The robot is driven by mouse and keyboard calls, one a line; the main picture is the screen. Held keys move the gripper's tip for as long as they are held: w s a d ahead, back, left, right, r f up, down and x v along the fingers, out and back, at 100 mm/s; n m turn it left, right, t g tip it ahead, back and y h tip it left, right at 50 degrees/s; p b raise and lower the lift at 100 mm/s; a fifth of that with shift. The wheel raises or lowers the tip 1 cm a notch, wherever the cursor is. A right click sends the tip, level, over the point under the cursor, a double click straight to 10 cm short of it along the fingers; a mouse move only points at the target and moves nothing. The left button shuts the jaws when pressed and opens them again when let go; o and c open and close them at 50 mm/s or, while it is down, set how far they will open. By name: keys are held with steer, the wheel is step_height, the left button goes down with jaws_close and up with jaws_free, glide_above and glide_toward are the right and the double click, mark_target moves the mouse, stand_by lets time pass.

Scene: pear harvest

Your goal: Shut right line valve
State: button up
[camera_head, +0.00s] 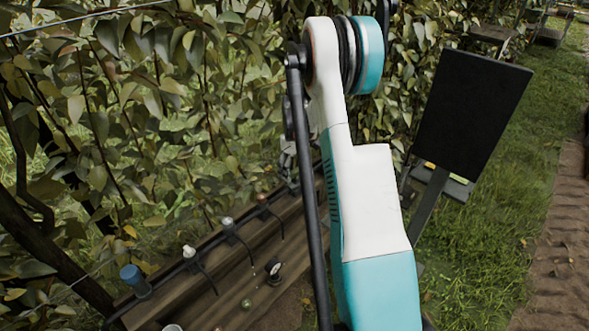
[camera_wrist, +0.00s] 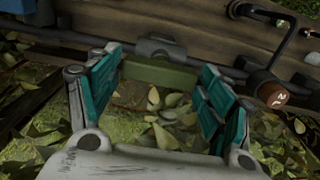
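In the wrist view a green bar-shaped handle (camera_wrist: 160,73), likely the valve's, is fixed to a grey mount on a wooden board (camera_wrist: 190,22). My gripper (camera_wrist: 160,85) is open. Its teal-padded fingers stand on either side of the green handle, with a gap at each side; I cannot tell how far the handle reaches in depth between them. In the head view my arm hides this handle, and only a grey bit of my gripper (camera_head: 287,160) shows beside the arm.
A brown knob marked 2 (camera_wrist: 272,93) hangs from a black pipe close right of my fingers. In the head view the wooden trough (camera_head: 205,300) carries a blue cap (camera_head: 134,278), several small knobs and a gauge (camera_head: 273,268). Foliage (camera_head: 150,110) stands close behind; a black panel (camera_head: 470,108) is right.

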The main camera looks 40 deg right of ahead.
steer(key=c, duration=0.4)
steer(key=shift+o, duration=0.4)
steer(key=shift+m, duration=0.4)
steer(key=m, duration=1.2)
steer(key=shift+m, duration=2.6)
